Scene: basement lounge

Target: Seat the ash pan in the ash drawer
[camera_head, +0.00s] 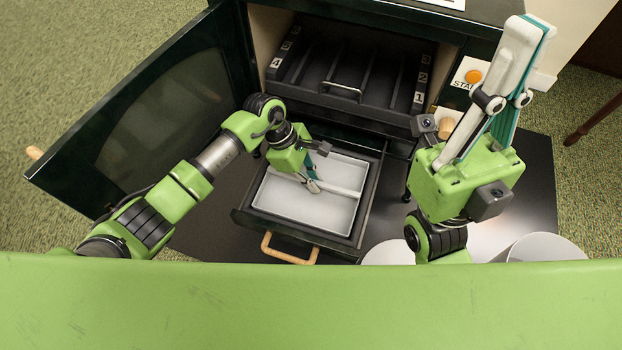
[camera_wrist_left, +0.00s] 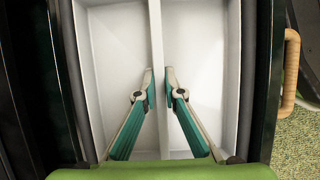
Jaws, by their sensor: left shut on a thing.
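The ash pan (camera_head: 290,200) is a pale grey rectangular tray with a raised divider along its middle. It lies inside the outline of the dark, pulled-out ash drawer (camera_head: 242,217); I cannot tell whether it rests fully on the drawer floor. My left gripper (camera_head: 312,184) points down into the pan. In the left wrist view its fingertips (camera_wrist_left: 158,84) are shut on the divider, one on each side, with the pan (camera_wrist_left: 112,45) around them. My right gripper (camera_head: 534,28) points up at the right, away from the pan, and its finger gap is hidden.
The stove's dark door (camera_head: 150,115) stands open at the left. A dark ribbed grate (camera_head: 345,70) sits above the drawer. The drawer's wooden handle (camera_head: 290,250) faces me. An orange button (camera_head: 473,76) is on a panel at the right. Green carpet (camera_head: 590,150) surrounds the dark floor plate.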

